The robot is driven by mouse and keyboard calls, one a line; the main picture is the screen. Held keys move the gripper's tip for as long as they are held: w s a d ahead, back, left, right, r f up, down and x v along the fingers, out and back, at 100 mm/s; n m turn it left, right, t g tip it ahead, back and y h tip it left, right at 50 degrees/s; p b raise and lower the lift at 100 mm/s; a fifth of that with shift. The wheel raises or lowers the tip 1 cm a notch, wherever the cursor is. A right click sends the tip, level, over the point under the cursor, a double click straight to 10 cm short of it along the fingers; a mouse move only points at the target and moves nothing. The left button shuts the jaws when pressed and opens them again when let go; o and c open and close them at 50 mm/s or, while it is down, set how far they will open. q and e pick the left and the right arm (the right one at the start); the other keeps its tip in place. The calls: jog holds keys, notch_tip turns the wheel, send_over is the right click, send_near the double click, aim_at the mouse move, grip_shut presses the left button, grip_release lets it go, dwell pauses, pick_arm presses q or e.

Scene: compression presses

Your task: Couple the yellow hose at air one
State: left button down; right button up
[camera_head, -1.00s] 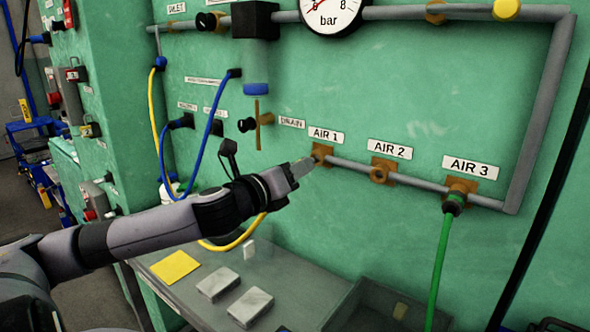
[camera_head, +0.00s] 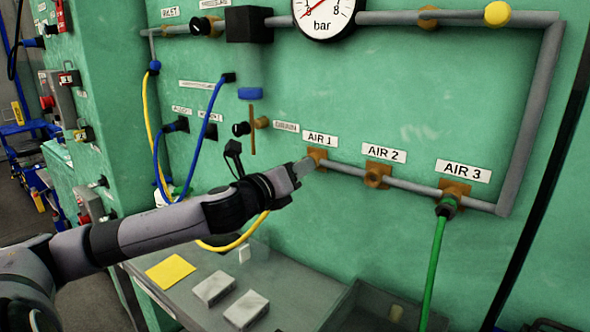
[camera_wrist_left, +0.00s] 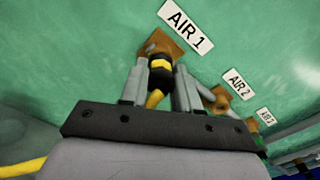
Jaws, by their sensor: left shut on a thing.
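My left gripper (camera_head: 301,167) reaches the AIR 1 outlet (camera_head: 317,156), its fingertips close against the brass fitting. In the left wrist view the gripper (camera_wrist_left: 172,82) is shut on the black coupling of the yellow hose (camera_wrist_left: 157,68), with a yellow band at its front. The coupling lines up with the brass AIR 1 fitting (camera_wrist_left: 158,42) and appears to meet it; whether it is locked on cannot be told. The yellow hose (camera_head: 238,241) hangs below my forearm, and its upper part (camera_head: 148,110) runs down from the pipe at left. My right gripper is not in view.
The AIR 2 outlet (camera_head: 377,174) is free. A green hose (camera_head: 434,270) hangs from the AIR 3 outlet (camera_head: 454,191). A blue hose (camera_head: 197,160) loops at left. Below is a grey shelf (camera_head: 290,283) with a yellow pad (camera_head: 170,271) and two pale blocks.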

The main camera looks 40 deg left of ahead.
pick_arm(q)
jog(key=shift+w+r, duration=0.1)
jog(key=shift+w, duration=0.3)
jog(key=c, duration=0.7)
grip_release()
jog(key=shift+w, duration=0.1)
jog(key=shift+c, duration=0.2)
jog(key=shift+s+f, duration=0.25)
jog(key=shift+s, duration=0.45)
jog(key=shift+s+d+b, duration=0.15)
jog(key=shift+s+b, duration=0.25)
jog(key=shift+s, duration=0.2)
jog(key=shift+s+d+r+p, duration=0.1)
jog(key=shift+s+p, duration=0.05)
jog(key=shift+s, duration=1)
jog(key=shift+s+d+r+p, duration=0.1)
jog(key=shift+s+p, duration=0.05)
jog(key=shift+s, duration=1)
jog(key=shift+f, duration=0.1)
